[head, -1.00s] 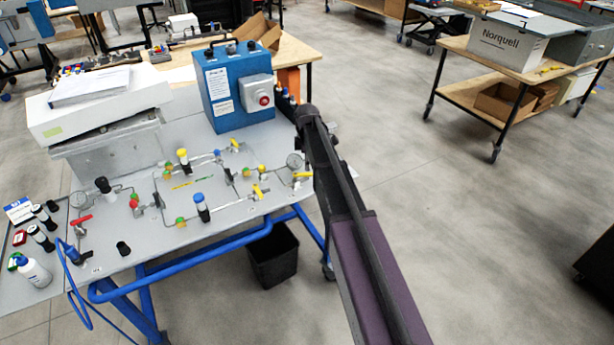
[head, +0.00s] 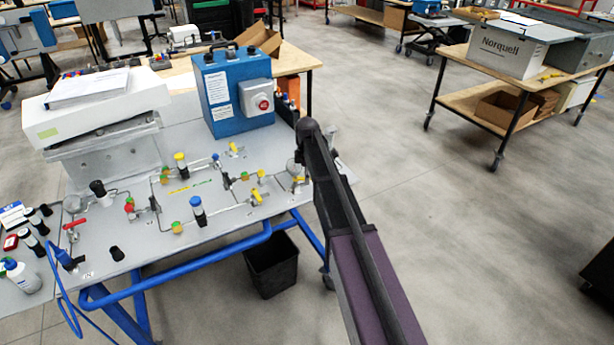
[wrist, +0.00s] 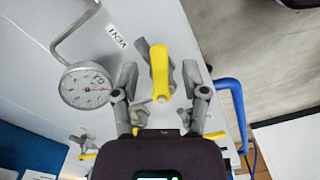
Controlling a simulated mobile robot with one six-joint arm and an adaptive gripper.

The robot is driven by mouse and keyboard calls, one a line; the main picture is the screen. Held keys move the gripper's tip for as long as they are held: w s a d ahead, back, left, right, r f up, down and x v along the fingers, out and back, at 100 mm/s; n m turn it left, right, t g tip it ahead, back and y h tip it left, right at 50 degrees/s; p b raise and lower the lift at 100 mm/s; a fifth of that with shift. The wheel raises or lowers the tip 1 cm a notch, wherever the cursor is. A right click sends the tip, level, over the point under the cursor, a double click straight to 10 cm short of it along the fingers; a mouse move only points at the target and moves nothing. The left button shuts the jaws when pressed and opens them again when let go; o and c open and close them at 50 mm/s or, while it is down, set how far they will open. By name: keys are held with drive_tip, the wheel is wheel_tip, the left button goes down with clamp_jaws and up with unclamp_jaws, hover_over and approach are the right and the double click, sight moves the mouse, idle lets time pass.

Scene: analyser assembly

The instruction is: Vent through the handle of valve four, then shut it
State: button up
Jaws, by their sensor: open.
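The yellow handle (wrist: 160,70) beside the "VENT" label (wrist: 117,37) points up the picture in the wrist view, on a grey metal valve body. My gripper (wrist: 161,82) is open, with one finger on each side of this handle and gaps between. I cannot tell how deep the fingers reach. In the head view a yellow handle (head: 299,180) shows at the right end of the panel, beside my arm, which hides my gripper there. No number four is legible.
A round gauge (wrist: 85,86) stands left of the fingers. The grey panel (head: 150,262) carries tubing, other yellow handles (head: 256,196), knobs and a red handle (head: 75,223). A blue box (head: 232,95) stands behind. A black bin (head: 272,268) is on the floor below.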

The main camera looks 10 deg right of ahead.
clamp_jaws()
drive_tip(key=shift+s+m, duration=0.15)
drive_tip(key=shift+m, duration=0.15)
drive_tip(key=shift+s+a+m, duration=0.15)
drive_tip(key=shift+s+m, duration=0.25)
drive_tip(key=shift+m, duration=0.7)
drive_tip(key=m, duration=0.2)
drive_tip(key=s+m, duration=0.1)
drive_tip(key=shift+a+m, duration=0.3)
drive_tip(key=m, duration=0.1)
drive_tip(key=s+a+m, duration=0.1)
drive_tip(key=m, duration=0.1)
drive_tip(key=shift+m, duration=0.3)
drive_tip(key=shift+s+a+m, duration=0.1)
drive_tip(key=shift+a+m, duration=0.1)
drive_tip(key=shift+m, duration=0.5)
drive_tip(key=shift+s+a+m, duration=0.1)
drive_tip(key=shift+a+m, duration=0.1)
drive_tip(key=shift+m, duration=0.5)
